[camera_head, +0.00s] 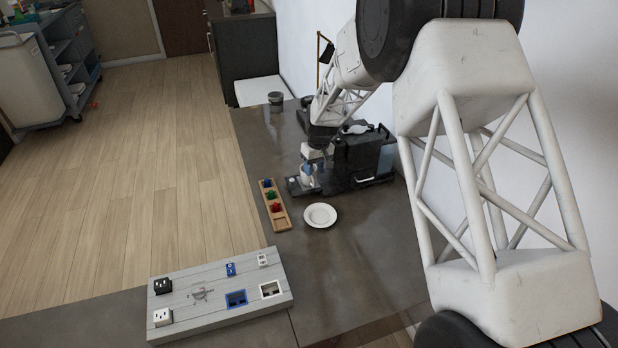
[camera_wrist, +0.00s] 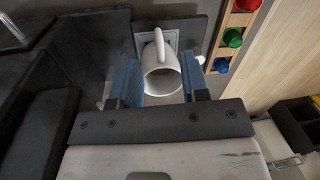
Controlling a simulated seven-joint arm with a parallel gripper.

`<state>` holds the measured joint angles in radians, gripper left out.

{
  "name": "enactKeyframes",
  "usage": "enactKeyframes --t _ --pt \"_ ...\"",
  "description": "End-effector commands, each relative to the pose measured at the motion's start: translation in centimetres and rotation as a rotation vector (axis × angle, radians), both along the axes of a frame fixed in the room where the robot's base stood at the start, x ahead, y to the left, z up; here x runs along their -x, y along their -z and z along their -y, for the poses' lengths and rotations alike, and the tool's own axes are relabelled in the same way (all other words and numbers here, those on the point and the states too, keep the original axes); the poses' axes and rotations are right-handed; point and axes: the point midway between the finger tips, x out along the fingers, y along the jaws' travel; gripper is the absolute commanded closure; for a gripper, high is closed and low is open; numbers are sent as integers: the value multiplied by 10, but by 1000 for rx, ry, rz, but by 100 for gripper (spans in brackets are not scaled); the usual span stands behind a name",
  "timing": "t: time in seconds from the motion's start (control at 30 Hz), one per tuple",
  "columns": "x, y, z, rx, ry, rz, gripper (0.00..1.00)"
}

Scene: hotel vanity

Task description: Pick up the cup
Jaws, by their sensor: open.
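The white cup (camera_wrist: 161,76) stands on the drip tray (camera_wrist: 196,28) of the black coffee machine (camera_head: 362,155). In the wrist view its handle points toward the top of the picture. My gripper (camera_wrist: 158,72) is open, with one blue finger on each side of the cup. I cannot tell whether either finger touches it. In the head view the cup (camera_head: 307,174) shows small at the machine's front, partly hidden by my gripper (camera_head: 313,158).
A wooden rack (camera_head: 283,221) with coloured capsules lies left of the machine, and a white saucer (camera_head: 320,215) lies in front of it. A grey board with sockets and plugs (camera_head: 215,296) lies nearer. A dark container (camera_head: 276,98) stands farther back.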

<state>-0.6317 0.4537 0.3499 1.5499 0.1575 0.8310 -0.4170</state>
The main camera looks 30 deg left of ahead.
Motion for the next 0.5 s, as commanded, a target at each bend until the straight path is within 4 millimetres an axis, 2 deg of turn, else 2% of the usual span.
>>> enactKeyframes --t 0.5 --pt "5 48 -2 0 0 -1 59"
